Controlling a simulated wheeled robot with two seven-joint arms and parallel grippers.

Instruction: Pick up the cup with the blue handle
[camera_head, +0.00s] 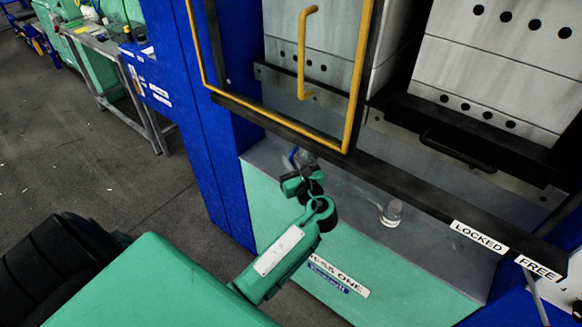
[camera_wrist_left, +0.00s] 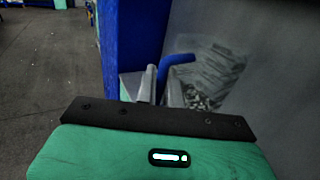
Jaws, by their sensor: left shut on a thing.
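The cup with the blue handle (camera_head: 300,157) stands on the ledge of the press, behind my left gripper and mostly hidden by it in the head view. In the left wrist view its blue handle (camera_wrist_left: 181,59) bends down between my fingers, and its clear body (camera_wrist_left: 222,65) with grainy contents is to the right. My left gripper (camera_head: 304,176) is shut on the handle; its grey fingers also show in the left wrist view (camera_wrist_left: 160,86). I cannot tell whether the cup touches the ledge. My right gripper is out of view.
A second clear cup (camera_head: 391,211) with pale contents stands on the ledge (camera_head: 345,197) to the right. The yellow-framed press door (camera_head: 280,112) hangs above. A blue post (camera_head: 195,100) is at left. A black bar with LOCKED and FREE labels (camera_head: 480,235) crosses the right.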

